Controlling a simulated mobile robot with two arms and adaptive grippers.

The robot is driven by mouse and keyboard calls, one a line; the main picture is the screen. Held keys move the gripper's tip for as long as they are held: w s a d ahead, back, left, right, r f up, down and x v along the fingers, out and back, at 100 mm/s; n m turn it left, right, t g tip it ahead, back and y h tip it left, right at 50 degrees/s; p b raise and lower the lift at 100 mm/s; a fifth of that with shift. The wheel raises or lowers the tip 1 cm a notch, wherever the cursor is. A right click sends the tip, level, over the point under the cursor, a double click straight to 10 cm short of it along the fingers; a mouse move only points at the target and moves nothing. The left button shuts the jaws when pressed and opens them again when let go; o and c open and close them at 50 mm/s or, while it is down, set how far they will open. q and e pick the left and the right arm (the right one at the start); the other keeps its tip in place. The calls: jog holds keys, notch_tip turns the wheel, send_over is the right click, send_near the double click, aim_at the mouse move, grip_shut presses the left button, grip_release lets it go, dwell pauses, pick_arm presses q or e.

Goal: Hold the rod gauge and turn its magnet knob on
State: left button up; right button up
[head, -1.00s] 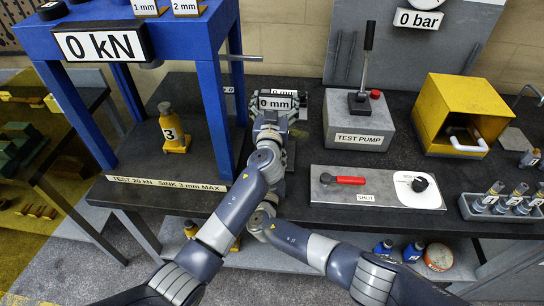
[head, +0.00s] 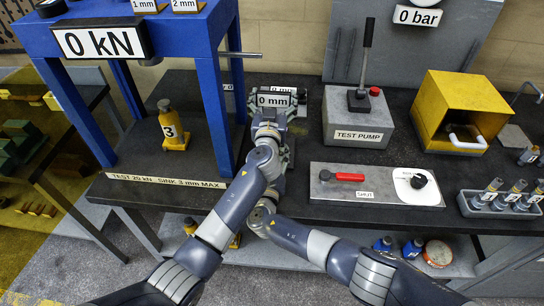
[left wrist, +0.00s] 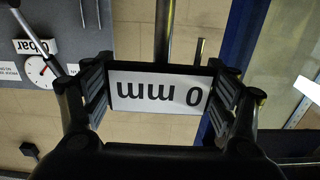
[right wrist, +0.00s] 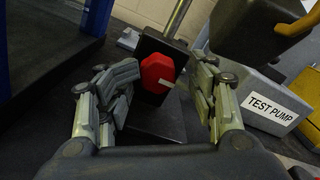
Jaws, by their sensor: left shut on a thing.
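The rod gauge (head: 273,99) shows a white "0 mm" face between the blue press frame and the test pump. My left gripper (left wrist: 158,90) is shut on it, with a finger at each side of the face in the left wrist view. In the right wrist view the red magnet knob (right wrist: 157,73) sits on a black base block (right wrist: 148,47) with a steel rod rising from it. My right gripper (right wrist: 163,85) is open, its fingers either side of the knob with visible gaps. In the head view my left arm mostly hides the right gripper and the base.
The test pump (head: 355,120) stands close on the right, and the blue press frame (head: 213,110) close on the left. A valve panel (head: 375,185) lies in front of the pump. A yellow jack (head: 172,125) stands under the press.

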pick_arm(q)
jog(key=shift+f, duration=0.15)
pick_arm(e)
jog(key=shift+s+f, duration=0.1)
jog(key=shift+s, duration=0.4)
jog(key=s, duration=1.1)
jog(key=shift+a, duration=0.25)
pick_arm(q)
jog(key=o, duration=2.1)
jog(key=shift+r, duration=0.2)
jog(key=shift+d, duration=0.1)
jog(key=shift+s, duration=0.15)
pick_arm(e)
jog(key=shift+w, duration=0.1)
